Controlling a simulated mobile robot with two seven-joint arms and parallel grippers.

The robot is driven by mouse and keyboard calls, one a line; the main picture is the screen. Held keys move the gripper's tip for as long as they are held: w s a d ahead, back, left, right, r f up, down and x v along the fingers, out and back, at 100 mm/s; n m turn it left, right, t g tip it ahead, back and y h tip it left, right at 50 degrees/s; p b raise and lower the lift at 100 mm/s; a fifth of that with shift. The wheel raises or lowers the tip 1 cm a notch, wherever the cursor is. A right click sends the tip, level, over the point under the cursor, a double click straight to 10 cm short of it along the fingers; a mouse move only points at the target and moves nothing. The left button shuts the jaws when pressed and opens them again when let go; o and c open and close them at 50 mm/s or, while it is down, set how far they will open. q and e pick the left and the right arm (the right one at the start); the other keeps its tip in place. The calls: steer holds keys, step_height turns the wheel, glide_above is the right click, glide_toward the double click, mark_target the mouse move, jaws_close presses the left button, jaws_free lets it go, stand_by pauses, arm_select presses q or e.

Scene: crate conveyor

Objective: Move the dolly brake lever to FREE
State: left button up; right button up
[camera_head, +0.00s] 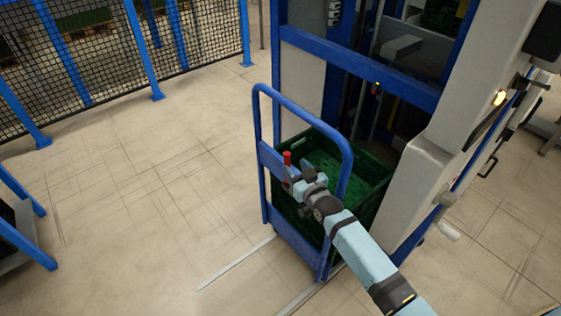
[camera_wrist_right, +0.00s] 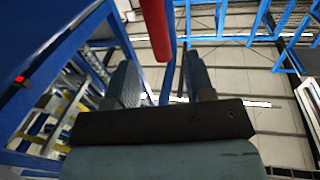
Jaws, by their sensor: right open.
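The dolly (camera_head: 262,135) is a blue frame with a tall looped handle. Its brake lever (camera_head: 287,158) has a red grip that stands about upright beside a blue plate on the handle side. My right gripper (camera_head: 292,175) is at the lever, just below the red top, with the arm coming in from the lower right. In the right wrist view the red lever (camera_wrist_right: 156,25) comes down from the top toward the gap between the two open fingers of my right gripper (camera_wrist_right: 162,80). I cannot tell whether a finger touches it. No FREE marking is readable. My left gripper is not in view.
A green crate (camera_head: 376,172) sits on the dolly, behind my arm. A blue-framed machine with white panels (camera_head: 412,185) stands close on the right. A mesh fence (camera_head: 108,45) is at the back left. The floor (camera_head: 150,220) left of the dolly is clear.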

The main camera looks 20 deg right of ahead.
mark_target(289, 160)
steer(key=w+a+b, duration=0.1)
steer(key=w, duration=0.6)
steer(key=shift+a, duration=0.1)
steer(key=shift+w+r, duration=0.1)
jaws_close()
